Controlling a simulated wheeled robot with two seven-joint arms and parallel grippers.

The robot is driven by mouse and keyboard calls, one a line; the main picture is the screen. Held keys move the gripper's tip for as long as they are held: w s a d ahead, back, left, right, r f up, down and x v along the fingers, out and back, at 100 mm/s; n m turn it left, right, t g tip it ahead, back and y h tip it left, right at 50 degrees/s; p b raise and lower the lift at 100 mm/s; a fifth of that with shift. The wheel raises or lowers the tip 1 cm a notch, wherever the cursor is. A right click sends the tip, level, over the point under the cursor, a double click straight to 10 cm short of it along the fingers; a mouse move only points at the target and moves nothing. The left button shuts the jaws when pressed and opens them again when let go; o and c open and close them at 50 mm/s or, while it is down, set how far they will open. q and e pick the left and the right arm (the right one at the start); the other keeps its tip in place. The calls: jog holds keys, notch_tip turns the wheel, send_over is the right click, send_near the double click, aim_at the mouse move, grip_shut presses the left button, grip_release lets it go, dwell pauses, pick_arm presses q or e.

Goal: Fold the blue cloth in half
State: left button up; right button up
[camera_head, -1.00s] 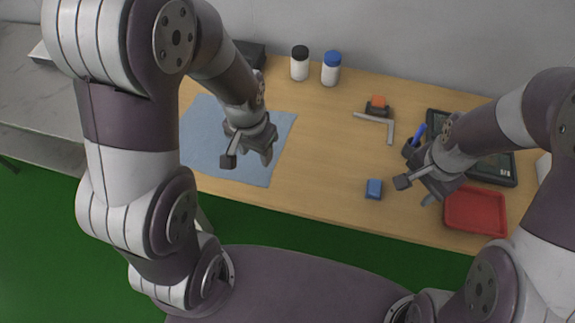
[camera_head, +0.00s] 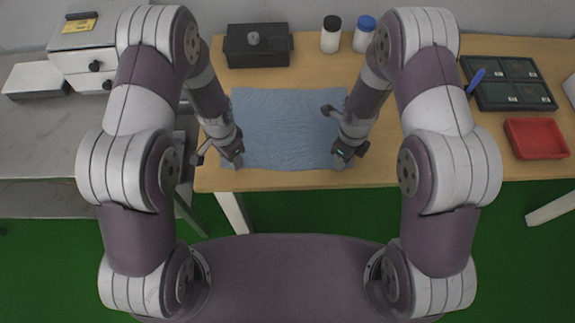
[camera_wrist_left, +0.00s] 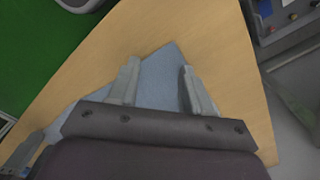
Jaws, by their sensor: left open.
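The blue cloth (camera_head: 285,128) lies flat and unfolded on the wooden table, near its front edge in the head view. My left gripper (camera_head: 217,160) is at the cloth's near left corner. In the left wrist view its two fingers (camera_wrist_left: 160,68) are apart, with a corner of the cloth (camera_wrist_left: 158,82) showing between them. My right gripper (camera_head: 336,136) is over the cloth's right side, near the near right corner, with its fingers spread. The near right corner is partly hidden by it. Neither gripper holds anything that I can see.
A black box (camera_head: 257,46) stands behind the cloth. A black-capped bottle (camera_head: 330,36) and a blue-capped bottle (camera_head: 363,35) stand at the back. A black tray (camera_head: 508,84) and a red tray (camera_head: 536,139) lie at the right. A white drawer unit (camera_head: 87,45) is at the left.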

pick_arm(q)
jog(key=shift+a, duration=0.15)
pick_arm(e)
jog(key=shift+a, duration=0.15)
pick_arm(q)
jog(key=shift+f+b, duration=0.35)
jog(key=shift+f, duration=0.05)
pick_arm(e)
jog(key=shift+f, duration=0.35)
pick_arm(q)
jog(key=shift+s+r, duration=0.1)
jog(key=shift+r, duration=0.1)
jog(key=shift+c, duration=1)
pick_arm(e)
jog(key=shift+r, duration=0.2)
jog(key=shift+c, duration=1)
pick_arm(q)
grip_shut()
pick_arm(e)
jog(key=shift+s, duration=0.1)
grip_shut()
